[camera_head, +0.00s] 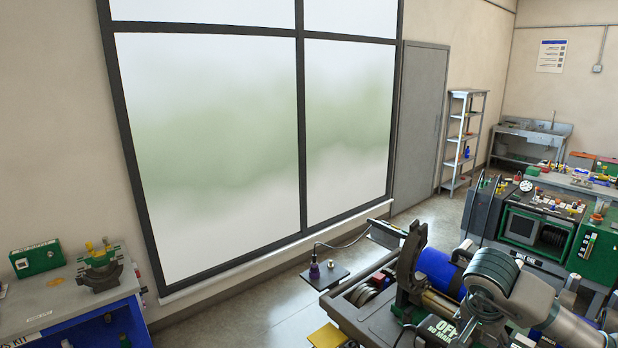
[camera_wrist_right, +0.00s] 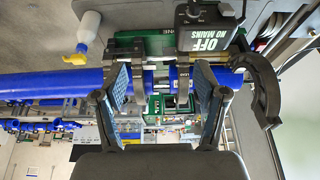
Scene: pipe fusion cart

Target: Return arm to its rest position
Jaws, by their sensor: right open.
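My right arm (camera_head: 508,285) comes in from the lower right of the head view, over the pipe fusion cart (camera_head: 340,308). Its fingers cannot be made out there. In the right wrist view my right gripper (camera_wrist_right: 160,88) is open, with its two blue-padded fingers well apart. A blue pipe (camera_wrist_right: 45,83) runs across behind the fingers, with clamps around it. I cannot tell how far the fingers are from the pipe. Nothing is held between the pads. The blue pipe also shows in the head view (camera_head: 436,267). My left gripper is not in view.
A black box marked OFF NO MAINS (camera_wrist_right: 208,30) is close beyond the fingers. A dark curved clamp (camera_wrist_right: 262,88) is at right, a white bottle (camera_wrist_right: 88,32) at left. A workbench (camera_head: 60,305) stands left, equipment (camera_head: 540,225) right. Floor between bench and cart is clear.

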